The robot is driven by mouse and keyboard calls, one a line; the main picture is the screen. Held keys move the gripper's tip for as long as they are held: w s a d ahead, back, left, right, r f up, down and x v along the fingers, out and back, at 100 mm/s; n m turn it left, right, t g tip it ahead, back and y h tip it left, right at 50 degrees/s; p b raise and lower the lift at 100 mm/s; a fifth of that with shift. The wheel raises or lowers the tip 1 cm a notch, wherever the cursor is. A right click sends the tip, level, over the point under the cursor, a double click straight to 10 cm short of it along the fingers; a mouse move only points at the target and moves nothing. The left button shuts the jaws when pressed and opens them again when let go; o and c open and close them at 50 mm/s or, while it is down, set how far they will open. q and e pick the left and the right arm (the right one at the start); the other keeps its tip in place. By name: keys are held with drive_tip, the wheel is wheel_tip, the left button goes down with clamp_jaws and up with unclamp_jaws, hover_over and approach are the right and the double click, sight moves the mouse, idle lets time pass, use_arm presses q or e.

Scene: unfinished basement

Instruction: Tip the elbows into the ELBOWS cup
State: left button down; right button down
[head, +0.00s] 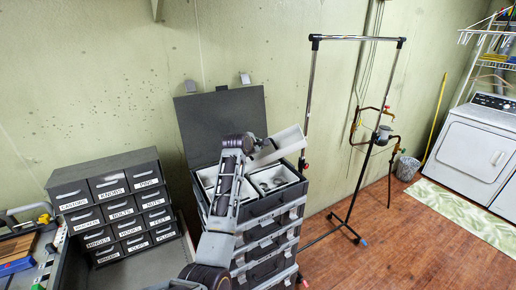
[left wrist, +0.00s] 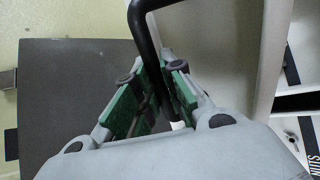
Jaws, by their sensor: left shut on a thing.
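My left gripper (head: 252,145) is above the open top of the stacked toolbox (head: 262,213). It is shut on the black handle (left wrist: 146,38) of a pale container (head: 287,142). In the head view the container looks tilted; its contents are not visible. In the left wrist view the container's pale wall (left wrist: 222,48) fills the upper right. Below it, the toolbox holds a white cup on the left (head: 208,177) and a cup with grey round shapes on the right (head: 270,181). A partly seen label (left wrist: 311,152) appears to read NUTS. I cannot read an ELBOWS label. My right gripper is not in view.
The dark raised lid (head: 215,120) stands behind the toolbox against the wall. A dark cabinet of labelled drawers (head: 115,208) is at left. A metal rack (head: 357,39) stands right, with bare wooden floor (head: 400,240) beyond the toolbox.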

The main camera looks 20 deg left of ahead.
use_arm(q)
drive_tip(key=shift+s+a+r+n+t+h, duration=0.2)
drive_tip(key=shift+a+r+n+h, duration=0.2)
drive_tip(key=shift+r, duration=0.2)
drive_tip(key=shift+s+a+r+n+t+h, duration=0.1)
drive_tip(key=shift+a+r+n+t+h, duration=0.15)
drive_tip(key=shift+a+r, duration=0.3)
drive_tip(key=shift+s+a+r+n+t+h, duration=0.15)
drive_tip(key=shift+a+r+n+h, duration=0.15)
drive_tip(key=shift+r, duration=0.4)
drive_tip(key=s+a+n+t+h+b, duration=0.1)
drive_tip(key=s+a+n+t, duration=0.2)
drive_tip(key=a+n, duration=0.3)
drive_tip(key=s+a+n+t+b, duration=0.1)
drive_tip(key=s+a+n+t, duration=0.3)
drive_tip(key=a, duration=1.1)
drive_tip(key=shift+s+f+n+t+h+b, duration=0.2)
drive_tip(key=shift+n+t+h+b, duration=0.3)
drive_tip(key=shift+n, duration=1.15)
idle(3.6)
